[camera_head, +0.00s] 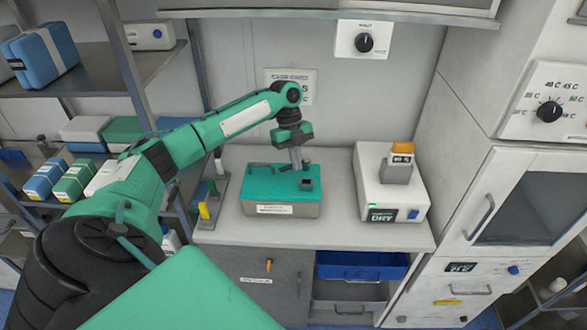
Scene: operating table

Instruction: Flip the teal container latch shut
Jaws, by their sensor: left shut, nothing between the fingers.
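The teal container (262,186) sits on the white counter; it has a flat teal lid, a grey body and a white label on its front. A small dark block (306,185), perhaps the latch, is at the right part of the lid. A dark handle-like piece (262,165) lies along the lid's back edge. My left gripper (299,167) points down over the back right of the lid, just behind the dark block, shut and empty. I cannot tell whether it touches the lid or block. My right gripper is out of view.
A white device marked DRY (392,198) stands right of the container, with an orange-topped grey block on it. A rack with coloured pieces (211,195) stands to the left. Below is an open blue drawer (362,265). The counter front (340,234) is clear.

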